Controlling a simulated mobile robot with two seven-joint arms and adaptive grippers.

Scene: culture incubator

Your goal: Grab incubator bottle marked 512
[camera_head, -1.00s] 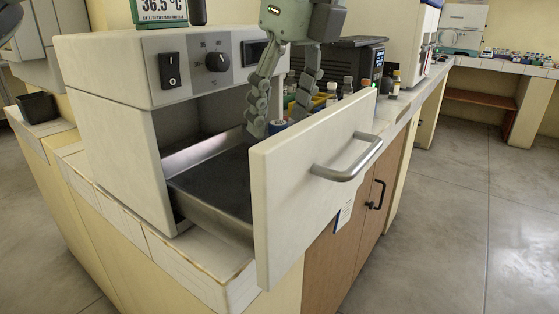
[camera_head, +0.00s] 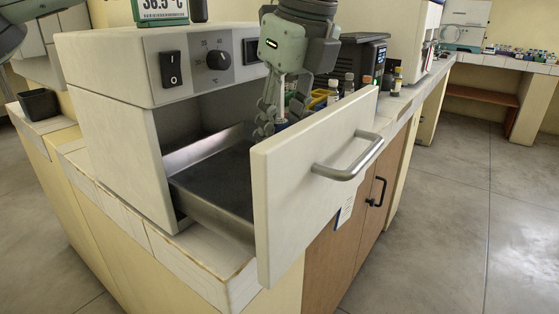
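The incubator (camera_head: 110,70) stands on the corner of the bench with its drawer (camera_head: 300,200) pulled open. The visible part of the drawer's metal tray (camera_head: 215,190) looks bare. My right gripper (camera_head: 275,128) points down behind the drawer front's upper left corner. A small blue-topped item (camera_head: 281,125) shows at its fingertips, mostly hidden by the fingers and the drawer front. I cannot tell whether the fingers touch it or are closed on it. No number 512 is readable. My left arm shows at the top left corner; its gripper is out of view.
The drawer front with its metal handle (camera_head: 345,160) juts out over the floor. Several small bottles (camera_head: 347,84), a yellow rack (camera_head: 318,98) and a dark device (camera_head: 350,58) stand on the bench behind. The floor at the right is clear.

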